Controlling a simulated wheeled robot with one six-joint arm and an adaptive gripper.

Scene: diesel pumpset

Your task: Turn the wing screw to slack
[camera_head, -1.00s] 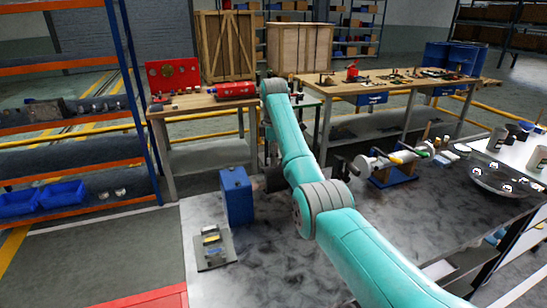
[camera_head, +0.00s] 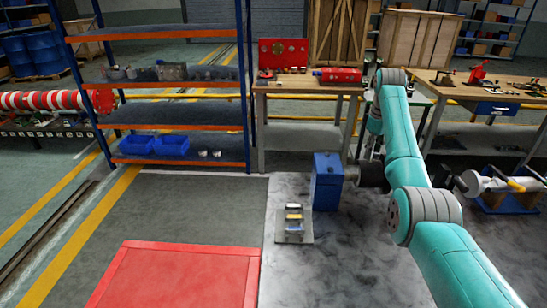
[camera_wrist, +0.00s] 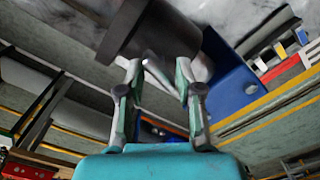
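In the wrist view my gripper (camera_wrist: 159,68) has its two fingers apart, with a gap between the tips. A dark grey cylinder (camera_wrist: 150,28) lies just past the tips, beside a blue box (camera_wrist: 232,80). A small pale piece (camera_wrist: 156,72) shows between the fingertips; it may be the wing screw, but it is too blurred to be sure. I cannot tell whether the fingers touch it. In the head view the blue box (camera_head: 327,182) stands on the grey bench, with the dark cylinder (camera_head: 371,174) at its right side.
A red floor mat (camera_head: 180,278) is at the lower left. An orange-and-blue shelf (camera_head: 180,128) stands behind. A metal cylinder on a blue stand (camera_head: 508,202) is right of my arm.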

